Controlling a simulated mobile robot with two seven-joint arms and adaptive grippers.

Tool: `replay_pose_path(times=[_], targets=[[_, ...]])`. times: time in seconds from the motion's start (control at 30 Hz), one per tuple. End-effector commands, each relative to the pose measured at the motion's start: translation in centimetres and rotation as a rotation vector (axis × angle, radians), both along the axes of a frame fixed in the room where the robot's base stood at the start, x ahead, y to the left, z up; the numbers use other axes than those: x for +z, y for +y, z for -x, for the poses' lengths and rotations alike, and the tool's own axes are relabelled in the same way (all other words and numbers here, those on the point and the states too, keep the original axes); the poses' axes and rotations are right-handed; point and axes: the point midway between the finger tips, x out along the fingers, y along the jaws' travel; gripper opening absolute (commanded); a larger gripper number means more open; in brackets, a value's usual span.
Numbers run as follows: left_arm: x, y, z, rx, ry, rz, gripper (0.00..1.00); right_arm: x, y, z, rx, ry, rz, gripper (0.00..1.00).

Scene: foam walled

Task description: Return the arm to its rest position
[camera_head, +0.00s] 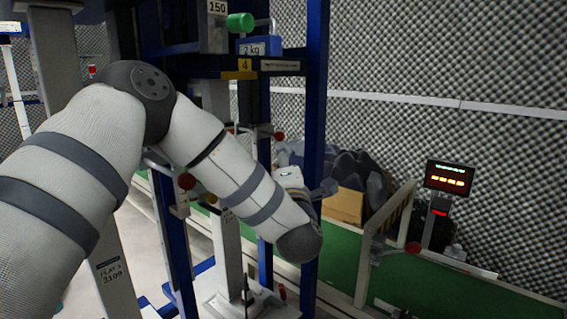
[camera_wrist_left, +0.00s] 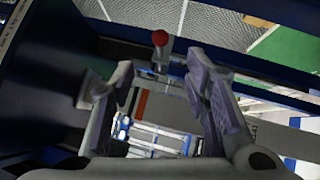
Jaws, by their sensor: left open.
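My left arm (camera_head: 235,165) comes in from the left in the head view, bends at a raised elbow and slopes down to the right in front of a blue frame. Its gripper cannot be made out clearly there. In the left wrist view my left gripper (camera_wrist_left: 165,90) is open, its two fingers apart with nothing between them. A red ball knob (camera_wrist_left: 160,38) shows beyond the fingertips; I cannot tell how far away it is. My right arm and gripper are in neither view.
A blue upright post (camera_head: 315,130) and a shelf with a blue 2 kg block (camera_head: 258,46) and a green knob (camera_head: 240,23) stand close by the arm. A lit display (camera_head: 449,178) stands at right. A dark blue panel (camera_wrist_left: 45,75) lies left of the gripper.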

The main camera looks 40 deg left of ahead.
Motion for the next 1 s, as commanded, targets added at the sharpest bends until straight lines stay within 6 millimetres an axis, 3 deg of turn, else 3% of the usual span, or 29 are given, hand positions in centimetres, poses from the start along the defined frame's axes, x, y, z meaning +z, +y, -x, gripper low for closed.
replay_pose_path(times=[0.43, 0.53, 0.57, 0.67, 0.7, 0.77, 0.8, 0.87, 0.9, 0.97, 1.0], targets=[[-0.1, -0.2, 0.2, 0.000, 0.001, -0.001, 0.42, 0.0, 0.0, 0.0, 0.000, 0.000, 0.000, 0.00], [-2.0, -1.1, 0.1, -0.038, 0.081, -0.030, 0.42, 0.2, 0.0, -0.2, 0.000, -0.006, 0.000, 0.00], [-3.5, -1.8, 0.1, -0.064, 0.139, -0.054, 0.42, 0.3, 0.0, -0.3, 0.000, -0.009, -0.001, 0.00], [-11.1, -5.3, 1.1, -0.211, 0.431, -0.178, 0.42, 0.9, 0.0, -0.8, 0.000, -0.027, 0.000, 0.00], [-14.6, -6.8, 2.2, -0.286, 0.565, -0.235, 0.42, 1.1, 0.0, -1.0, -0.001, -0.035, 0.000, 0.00], [-19.8, -8.8, 4.6, -0.400, 0.757, -0.321, 0.42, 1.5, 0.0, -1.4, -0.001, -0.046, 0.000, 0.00], [-22.9, -10.1, 6.7, -0.481, 0.879, -0.375, 0.42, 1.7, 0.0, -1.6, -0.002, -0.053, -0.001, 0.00], [-27.4, -11.7, 10.5, -0.606, 1.055, -0.456, 0.42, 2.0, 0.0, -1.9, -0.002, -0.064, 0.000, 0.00], [-30.1, -12.6, 13.4, -0.693, 1.169, -0.506, 0.42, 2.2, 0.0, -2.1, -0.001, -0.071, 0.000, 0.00], [-33.5, -13.7, 18.2, -0.831, 1.328, -0.579, 0.42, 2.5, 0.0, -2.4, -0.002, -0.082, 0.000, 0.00], [-35.4, -14.3, 21.6, -0.930, 1.428, -0.626, 0.42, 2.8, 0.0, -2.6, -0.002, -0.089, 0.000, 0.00]])
